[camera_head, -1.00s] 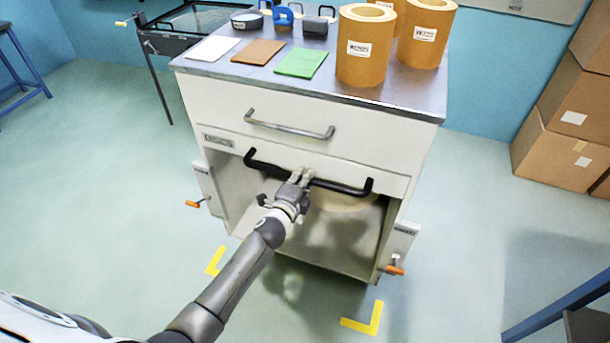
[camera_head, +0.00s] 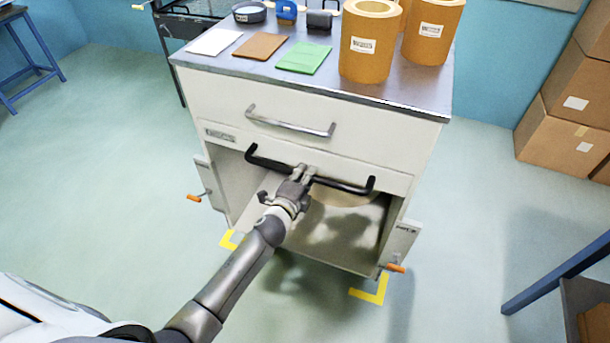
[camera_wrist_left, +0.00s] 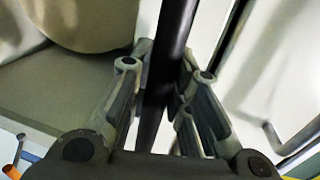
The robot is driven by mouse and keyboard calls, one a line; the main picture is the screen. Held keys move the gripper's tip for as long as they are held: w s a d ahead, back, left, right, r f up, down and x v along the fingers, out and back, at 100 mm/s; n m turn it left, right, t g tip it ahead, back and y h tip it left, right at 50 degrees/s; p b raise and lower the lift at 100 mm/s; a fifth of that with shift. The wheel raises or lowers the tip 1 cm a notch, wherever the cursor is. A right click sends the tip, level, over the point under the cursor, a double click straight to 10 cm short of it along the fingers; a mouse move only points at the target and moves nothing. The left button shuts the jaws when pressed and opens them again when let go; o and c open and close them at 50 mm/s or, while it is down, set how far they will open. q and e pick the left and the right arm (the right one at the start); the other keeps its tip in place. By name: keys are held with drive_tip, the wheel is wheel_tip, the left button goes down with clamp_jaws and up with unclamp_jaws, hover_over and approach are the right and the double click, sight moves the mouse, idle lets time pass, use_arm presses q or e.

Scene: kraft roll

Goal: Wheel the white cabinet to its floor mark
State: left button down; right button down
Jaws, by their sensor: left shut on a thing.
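The white cabinet (camera_head: 290,100) stands upright in the middle of the head view, with a grey top, a drawer and an open lower bay. A black bar handle (camera_head: 340,186) runs across its front below the drawer. My left gripper (camera_head: 304,174) is shut on this bar. In the left wrist view the black bar (camera_wrist_left: 172,50) passes between the fingers (camera_wrist_left: 165,85). Yellow corner marks lie on the floor at the cabinet's front left (camera_head: 229,240) and front right (camera_head: 372,291) corners, partly hidden by the cabinet. My right gripper is not in view.
Orange rolls (camera_head: 368,42), a green sheet (camera_head: 303,58) and small tools sit on the cabinet top. Cardboard boxes (camera_head: 560,140) stand at the right wall. Blue-framed stands are at far left (camera_head: 32,55) and lower right (camera_head: 560,270). The floor at left is clear.

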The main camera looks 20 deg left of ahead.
use_arm(q)
drive_tip(key=shift+f, duration=0.1)
drive_tip(key=c, duration=1.3)
unclamp_jaws()
drive_tip(key=s, duration=0.4)
drive_tip(key=s+r, duration=0.1)
drive_tip(key=s, duration=0.3)
drive_tip(key=s+r, duration=0.1)
drive_tip(key=s, duration=0.2)
drive_tip(key=shift+s+a+r, duration=0.2)
drive_tip(key=shift+s+r, duration=0.05)
drive_tip(key=shift+s, duration=0.15)
